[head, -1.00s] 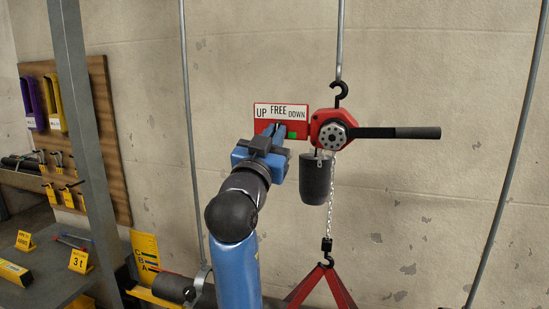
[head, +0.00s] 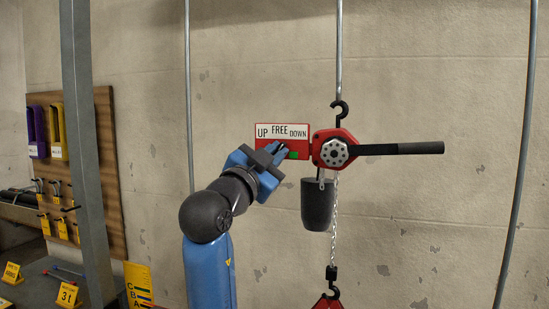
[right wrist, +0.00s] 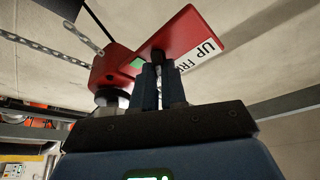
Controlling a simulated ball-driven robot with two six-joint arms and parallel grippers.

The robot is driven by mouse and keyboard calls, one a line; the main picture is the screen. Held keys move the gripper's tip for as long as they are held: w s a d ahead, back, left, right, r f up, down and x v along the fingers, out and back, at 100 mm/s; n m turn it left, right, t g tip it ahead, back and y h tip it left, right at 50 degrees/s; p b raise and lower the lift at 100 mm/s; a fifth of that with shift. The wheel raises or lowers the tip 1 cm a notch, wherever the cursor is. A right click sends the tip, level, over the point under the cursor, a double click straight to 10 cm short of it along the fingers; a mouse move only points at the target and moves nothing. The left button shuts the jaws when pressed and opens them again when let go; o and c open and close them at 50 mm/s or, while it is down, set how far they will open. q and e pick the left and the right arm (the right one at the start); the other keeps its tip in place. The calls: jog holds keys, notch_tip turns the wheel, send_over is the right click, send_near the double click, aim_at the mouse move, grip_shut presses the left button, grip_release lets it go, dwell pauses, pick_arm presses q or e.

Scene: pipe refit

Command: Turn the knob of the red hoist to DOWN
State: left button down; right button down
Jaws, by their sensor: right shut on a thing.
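The red hoist (head: 326,138) hangs from a black hook, with a dark lever handle (head: 402,148) reaching right. Its red plate carries a white label (head: 281,131) reading UP, FREE, DOWN from left to right. My right gripper (head: 281,150) is at the plate, below FREE, tilted with its fingers pointing up and right. In the right wrist view its fingers (right wrist: 159,83) are shut on the dark knob (right wrist: 157,56) in front of the red plate. The fingers mostly hide the knob, so I cannot tell its exact setting. My left gripper is not in view.
A dark cylindrical canister (head: 317,206) and a chain (head: 335,225) hang below the hoist. A grey post (head: 85,150) stands at left before a wooden tool board (head: 107,180). Thin rods run down the wall on both sides. The wall around the hoist is clear.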

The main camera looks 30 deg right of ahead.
jog(key=c, duration=1.2)
grip_release()
jog(key=b+v, duration=0.2)
jog(key=v, duration=0.8)
jog(key=shift+s+a+f+b, duration=0.15)
jog(key=shift+a+b, duration=0.15)
jog(key=shift+b, duration=0.1)
